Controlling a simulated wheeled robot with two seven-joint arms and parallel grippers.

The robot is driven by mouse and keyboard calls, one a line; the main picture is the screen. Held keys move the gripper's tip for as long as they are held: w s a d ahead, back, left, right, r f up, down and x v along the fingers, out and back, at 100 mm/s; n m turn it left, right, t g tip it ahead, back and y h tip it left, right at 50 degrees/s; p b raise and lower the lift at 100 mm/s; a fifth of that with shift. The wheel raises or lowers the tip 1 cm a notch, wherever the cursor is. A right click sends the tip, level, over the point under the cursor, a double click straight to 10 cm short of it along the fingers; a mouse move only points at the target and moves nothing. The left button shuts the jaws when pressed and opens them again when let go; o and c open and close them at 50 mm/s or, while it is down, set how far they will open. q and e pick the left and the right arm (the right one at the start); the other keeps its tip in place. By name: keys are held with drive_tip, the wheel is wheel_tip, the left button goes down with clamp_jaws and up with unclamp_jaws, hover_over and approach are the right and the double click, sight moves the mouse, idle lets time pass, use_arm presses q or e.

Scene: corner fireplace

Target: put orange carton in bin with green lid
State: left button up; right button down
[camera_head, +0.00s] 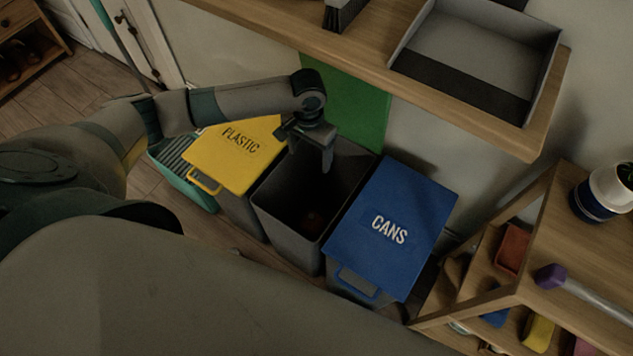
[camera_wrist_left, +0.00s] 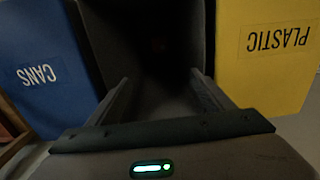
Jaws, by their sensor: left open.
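The bin with the green lid (camera_head: 356,108) stands between two other bins. Its lid is up, leaning back against the wall under the shelf, and its dark grey body (camera_head: 290,232) is open at the top. A small reddish-orange thing (camera_head: 312,222) lies dimly at the bottom inside; I cannot tell for sure that it is the orange carton. My left gripper (camera_head: 312,160) is over the bin's opening, open and empty, pointing down. In the left wrist view my left gripper's fingers (camera_wrist_left: 158,95) are apart over the dark inside of the bin. My right gripper is not in view.
A bin with a yellow PLASTIC lid (camera_head: 232,165) stands to the left and one with a blue CANS lid (camera_head: 395,205) to the right, both closed. A wooden shelf (camera_head: 470,95) holding a grey dustpan (camera_head: 480,45) overhangs the bins. A shelf unit (camera_head: 560,255) stands at right.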

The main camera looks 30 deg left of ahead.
use_arm(q)
wheel_tip(320, 180, up, 6)
drive_tip(key=shift+r, duration=0.25)
idle(1.0)
